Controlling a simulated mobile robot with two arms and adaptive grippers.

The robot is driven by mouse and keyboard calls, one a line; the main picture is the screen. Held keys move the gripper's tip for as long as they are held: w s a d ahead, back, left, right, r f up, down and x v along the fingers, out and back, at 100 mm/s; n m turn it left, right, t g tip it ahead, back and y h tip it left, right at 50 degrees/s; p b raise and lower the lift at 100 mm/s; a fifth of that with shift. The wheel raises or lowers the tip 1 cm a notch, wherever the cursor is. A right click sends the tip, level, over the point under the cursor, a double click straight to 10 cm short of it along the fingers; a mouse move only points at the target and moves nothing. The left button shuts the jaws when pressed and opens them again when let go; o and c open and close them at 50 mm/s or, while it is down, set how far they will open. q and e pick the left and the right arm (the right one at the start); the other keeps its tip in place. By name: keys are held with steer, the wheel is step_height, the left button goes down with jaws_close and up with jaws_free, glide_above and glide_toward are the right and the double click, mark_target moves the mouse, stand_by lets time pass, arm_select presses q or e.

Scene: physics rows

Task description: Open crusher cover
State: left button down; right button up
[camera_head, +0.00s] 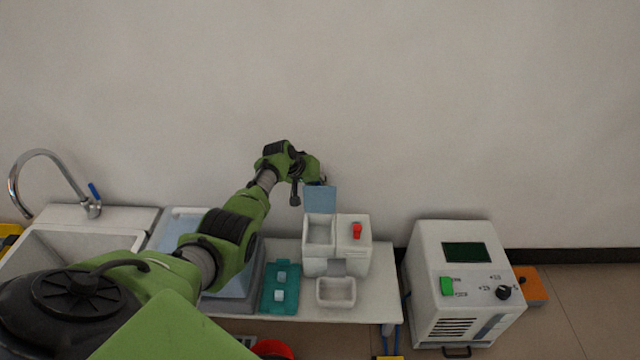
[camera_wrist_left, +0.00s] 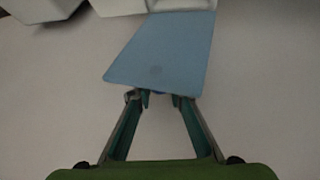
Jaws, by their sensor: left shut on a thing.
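The crusher (camera_head: 351,262) is a white box on the white table, with an open hopper at its left and a red switch (camera_head: 357,231) on its right top. Its blue cover (camera_head: 320,199) stands raised at the back of the hopper, so the inside shows. My left gripper (camera_head: 322,181) is at the cover's upper edge. In the left wrist view the cover (camera_wrist_left: 165,55) lies ahead and my left gripper (camera_wrist_left: 160,97) is shut on its edge. The exact contact at the fingertips is small and partly hidden. My right gripper is not in view.
A teal tray (camera_head: 265,300) with two pale blocks lies left of the crusher. A small white bin (camera_head: 336,303) sits in front of it. A white machine (camera_head: 464,275) stands to the right. A sink (camera_head: 75,240) with a faucet is at left. The wall is close behind.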

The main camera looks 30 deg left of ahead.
arm_select(q)
steer(key=c, duration=1.9)
jaws_free()
steer(key=shift+a, duration=0.2)
steer(key=shift+d, duration=0.1)
steer(key=v, duration=1.2)
